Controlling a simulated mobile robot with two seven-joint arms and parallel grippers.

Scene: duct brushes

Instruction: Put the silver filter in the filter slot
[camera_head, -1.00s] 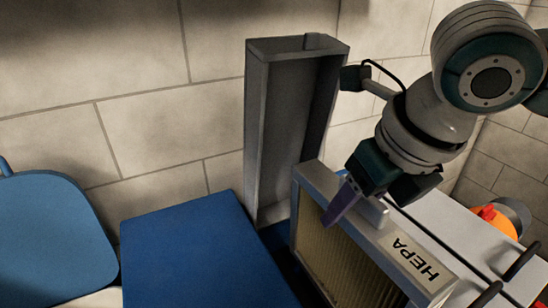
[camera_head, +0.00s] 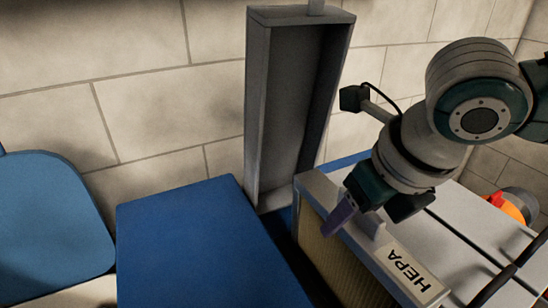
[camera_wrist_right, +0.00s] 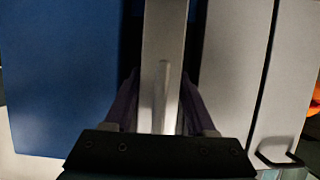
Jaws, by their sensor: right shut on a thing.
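The silver filter (camera_head: 338,268) has a grey metal frame, tan pleats and a "HEPA" label on its top edge. My right gripper (camera_head: 352,222) is shut on the grey handle on that top edge and holds the filter from above. In the right wrist view the fingers (camera_wrist_right: 160,108) stand on both sides of the handle, above the filter's top edge (camera_wrist_right: 163,35). A tall, upright grey open-fronted housing (camera_head: 290,115), apparently the filter slot, stands against the wall behind the filter. The filter hides part of its lower right. My left gripper is out of view.
A blue box-like block (camera_head: 205,250) stands left of the filter, close to it. A pale grey unit (camera_head: 450,225) with dark handles lies to the right. A blue chair (camera_head: 45,220) is at the far left. An orange object (camera_head: 510,205) is at the right.

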